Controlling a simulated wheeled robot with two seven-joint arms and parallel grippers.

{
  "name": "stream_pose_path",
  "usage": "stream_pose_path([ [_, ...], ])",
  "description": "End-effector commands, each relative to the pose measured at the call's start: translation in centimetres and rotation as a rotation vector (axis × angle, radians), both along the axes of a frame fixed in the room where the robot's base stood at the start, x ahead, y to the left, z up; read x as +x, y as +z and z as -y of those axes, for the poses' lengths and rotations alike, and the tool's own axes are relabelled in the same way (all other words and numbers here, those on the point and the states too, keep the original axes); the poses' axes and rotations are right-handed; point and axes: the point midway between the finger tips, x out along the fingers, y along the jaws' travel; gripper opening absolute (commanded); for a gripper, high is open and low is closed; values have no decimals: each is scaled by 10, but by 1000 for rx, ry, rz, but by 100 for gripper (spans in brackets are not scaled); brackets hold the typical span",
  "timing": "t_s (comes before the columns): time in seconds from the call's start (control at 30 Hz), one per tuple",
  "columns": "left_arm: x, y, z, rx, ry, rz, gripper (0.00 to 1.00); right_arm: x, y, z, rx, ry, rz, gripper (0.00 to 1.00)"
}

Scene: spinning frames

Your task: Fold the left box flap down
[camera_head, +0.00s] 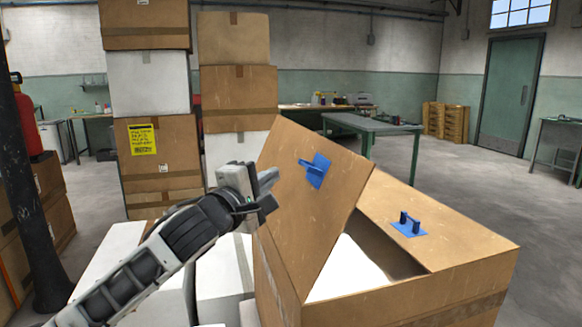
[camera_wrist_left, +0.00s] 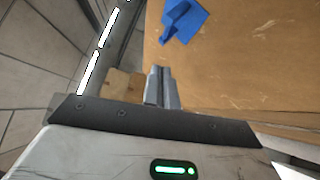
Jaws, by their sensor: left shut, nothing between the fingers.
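A large open cardboard box (camera_head: 440,287) stands in front of me, with a pale inside showing. Its left flap (camera_head: 303,190) is raised and leans up at a steep tilt, with a blue handle (camera_head: 315,170) on its face. The right flap (camera_head: 440,222) lies folded down nearly flat, with another blue handle (camera_head: 408,225). My left gripper (camera_head: 268,190) is beside the left flap's outer edge, left of its handle. In the left wrist view the shut, empty fingers (camera_wrist_left: 160,88) point toward the flap (camera_wrist_left: 235,60), below its blue handle (camera_wrist_left: 183,20). Whether they touch it I cannot tell. My right gripper is out of view.
Tall stacks of cardboard boxes (camera_head: 236,90) stand behind on the left. White boxes (camera_head: 222,268) stand beside the open box, under my left arm. A green table (camera_head: 370,125) is at the back. The floor to the right (camera_head: 485,190) is clear.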

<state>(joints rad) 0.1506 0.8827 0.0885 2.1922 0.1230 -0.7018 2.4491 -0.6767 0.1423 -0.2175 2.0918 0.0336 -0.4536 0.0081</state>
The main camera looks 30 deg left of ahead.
Motion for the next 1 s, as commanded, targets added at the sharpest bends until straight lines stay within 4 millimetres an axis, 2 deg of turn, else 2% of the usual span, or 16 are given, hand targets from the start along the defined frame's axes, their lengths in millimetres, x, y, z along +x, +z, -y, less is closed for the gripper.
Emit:
stream_pose_path([
  [0.03,11,6,-2,2,2,2,0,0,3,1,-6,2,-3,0],
  [0.1,18,7,7,-1,-1,2,0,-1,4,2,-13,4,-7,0],
  [0.33,35,8,23,0,0,0,0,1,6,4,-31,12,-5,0],
  [0.77,38,6,26,0,1,-1,0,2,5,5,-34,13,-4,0],
  [1.0,36,5,19,-4,19,-2,0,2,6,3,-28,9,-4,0],
])
